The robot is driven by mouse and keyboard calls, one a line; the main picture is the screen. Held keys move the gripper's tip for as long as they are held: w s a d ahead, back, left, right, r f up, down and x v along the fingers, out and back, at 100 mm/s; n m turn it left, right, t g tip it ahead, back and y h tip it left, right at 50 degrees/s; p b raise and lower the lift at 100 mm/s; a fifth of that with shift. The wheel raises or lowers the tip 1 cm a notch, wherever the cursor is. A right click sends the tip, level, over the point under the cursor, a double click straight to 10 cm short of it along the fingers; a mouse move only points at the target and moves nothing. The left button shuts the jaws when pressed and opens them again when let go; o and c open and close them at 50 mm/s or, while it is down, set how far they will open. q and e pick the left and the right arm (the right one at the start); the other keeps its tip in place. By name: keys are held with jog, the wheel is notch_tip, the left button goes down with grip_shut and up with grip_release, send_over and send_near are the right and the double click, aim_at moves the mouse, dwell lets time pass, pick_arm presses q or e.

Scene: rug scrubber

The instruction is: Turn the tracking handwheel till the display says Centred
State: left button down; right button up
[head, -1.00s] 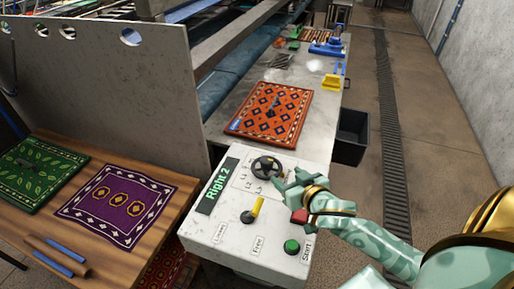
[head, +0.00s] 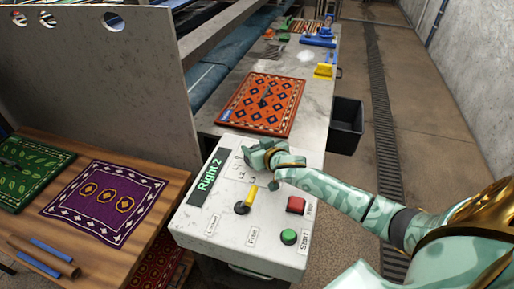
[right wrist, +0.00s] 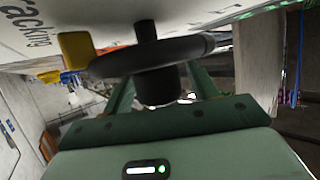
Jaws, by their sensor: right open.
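The control box's display (head: 209,178) reads "Right 2" in green. My right gripper (head: 258,152) is over the tracking handwheel at the top of the panel and hides most of it in the head view. In the right wrist view, the dark handwheel (right wrist: 125,63) shows as a ring edge-on, with a black knob (right wrist: 158,86) pointing toward the gripper. The open fingers stand on either side of the knob; whether they touch it or the rim, I cannot tell. My left gripper is not in view.
The white control box (head: 200,228) also bears a yellow lever (head: 246,198), near labels "Locked" and "Free", a red button (head: 296,204) and a green Start button (head: 289,237). An orange rug (head: 262,105) lies behind, a purple rug (head: 105,203) at left.

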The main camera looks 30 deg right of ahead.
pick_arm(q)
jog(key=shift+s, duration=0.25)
pick_arm(e)
jog(key=c, duration=1)
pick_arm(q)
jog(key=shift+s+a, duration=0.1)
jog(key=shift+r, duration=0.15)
